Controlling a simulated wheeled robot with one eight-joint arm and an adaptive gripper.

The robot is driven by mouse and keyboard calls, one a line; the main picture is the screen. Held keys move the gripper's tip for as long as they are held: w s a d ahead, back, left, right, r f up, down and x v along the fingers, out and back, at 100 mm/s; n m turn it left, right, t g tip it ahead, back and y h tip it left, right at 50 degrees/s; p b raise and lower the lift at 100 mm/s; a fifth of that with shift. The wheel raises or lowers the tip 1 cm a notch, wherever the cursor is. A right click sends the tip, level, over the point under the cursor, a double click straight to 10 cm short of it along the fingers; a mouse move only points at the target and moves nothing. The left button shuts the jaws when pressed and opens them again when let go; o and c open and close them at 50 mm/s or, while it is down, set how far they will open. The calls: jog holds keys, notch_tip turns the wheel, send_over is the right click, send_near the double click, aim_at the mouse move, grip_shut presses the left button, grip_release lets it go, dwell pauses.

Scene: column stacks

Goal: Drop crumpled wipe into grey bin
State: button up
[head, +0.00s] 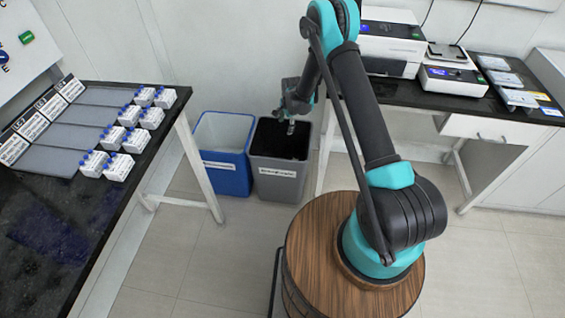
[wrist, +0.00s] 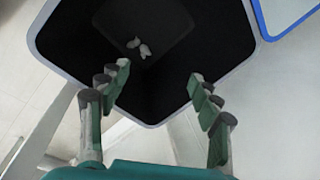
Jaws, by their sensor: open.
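The grey bin (head: 298,170) stands on the floor, dark inside, with a white label on its front. In the wrist view its pale rim (wrist: 50,58) surrounds a black interior. A small white crumpled wipe (wrist: 140,47) shows inside the bin, as two small lumps; I cannot tell whether they are one piece. My gripper (head: 291,128) is over the bin's opening, pointing down. In the wrist view my gripper (wrist: 158,78) has its fingers wide apart with nothing between them. The wipe is apart from the fingers, deeper in the bin.
A blue bin (head: 226,175) stands just left of the grey one. A counter (head: 430,100) with instruments is at right. Open floor lies in front of the bins.

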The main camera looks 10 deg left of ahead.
notch_tip(320, 180, up, 10)
jog(key=s+d, duration=0.1)
jog(key=shift+s, duration=0.25)
jog(key=shift+s+f, duration=0.1)
jog(key=shift+f, duration=0.05)
